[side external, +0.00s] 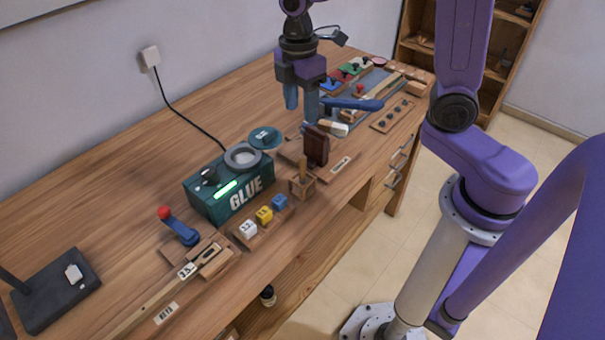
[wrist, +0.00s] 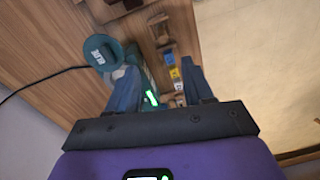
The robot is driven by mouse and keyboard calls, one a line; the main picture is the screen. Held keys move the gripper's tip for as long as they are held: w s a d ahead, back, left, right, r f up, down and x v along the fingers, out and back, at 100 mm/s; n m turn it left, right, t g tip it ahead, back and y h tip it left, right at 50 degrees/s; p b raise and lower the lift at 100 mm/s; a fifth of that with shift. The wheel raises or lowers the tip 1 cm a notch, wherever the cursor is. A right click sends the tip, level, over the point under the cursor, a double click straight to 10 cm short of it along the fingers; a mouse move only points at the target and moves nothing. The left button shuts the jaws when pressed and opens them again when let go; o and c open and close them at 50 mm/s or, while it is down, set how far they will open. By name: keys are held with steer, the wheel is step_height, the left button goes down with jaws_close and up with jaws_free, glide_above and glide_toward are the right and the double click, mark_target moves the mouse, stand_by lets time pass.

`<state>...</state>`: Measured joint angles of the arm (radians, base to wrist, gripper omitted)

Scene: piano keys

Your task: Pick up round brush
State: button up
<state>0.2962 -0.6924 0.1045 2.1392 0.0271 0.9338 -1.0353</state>
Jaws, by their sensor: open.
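My gripper (side external: 302,108) is open, its two blue fingers pointing down above the back half of the bench. In the wrist view my gripper (wrist: 160,84) has its fingers apart with nothing held between them. A pale-tipped brush-like piece (side external: 334,128) lies just below and right of the fingers, beside a dark brown block (side external: 316,147). I cannot tell which of these is the round brush. The fingers appear apart from both.
A green glue machine (side external: 229,188) with a round teal lid (side external: 265,137) stands left of the holder. White, yellow and blue cubes (side external: 264,215) sit in front of it. A blue handle-like piece (side external: 352,104) is right of the gripper. Bare wood lies along the wall.

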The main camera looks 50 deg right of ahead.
mark_target(302, 156)
steer(key=f, duration=1)
steer(key=shift+s+f, duration=0.15)
steer(key=shift+s, duration=0.1)
steer(key=shift+s+a+f, duration=0.1)
steer(key=shift+a+f, duration=0.05)
steer(key=shift+f, duration=1.2)
steer(key=shift+s+a+f, duration=0.1)
steer(key=shift+a+f, duration=0.05)
steer(key=shift+f, duration=1.2)
jaws_close()
